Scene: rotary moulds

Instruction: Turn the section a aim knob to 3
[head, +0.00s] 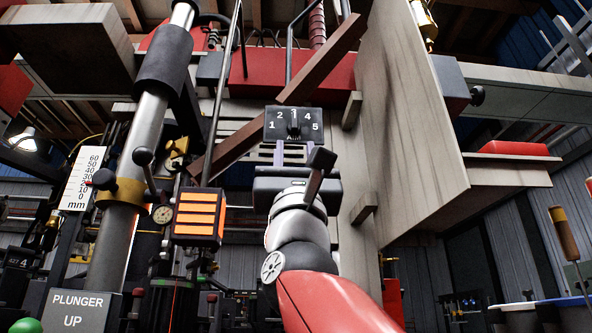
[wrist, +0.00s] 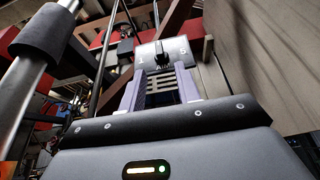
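The aim knob (head: 294,123) is a dark upright bar on a small black panel (head: 270,136) marked AIM. Its scale reads 1 and 2 on the left and 4 and 5 on the right. In the wrist view the knob (wrist: 162,56) is beyond and above the open fingertips (wrist: 158,72), apparently not touched.
A large pale board (head: 405,120) stands close on the right of my arm. A brown diagonal bar (head: 240,140) passes behind the panel. On the left are a metal plunger column (head: 145,130), a thin upright rod (head: 222,90) and an orange-striped box (head: 199,217).

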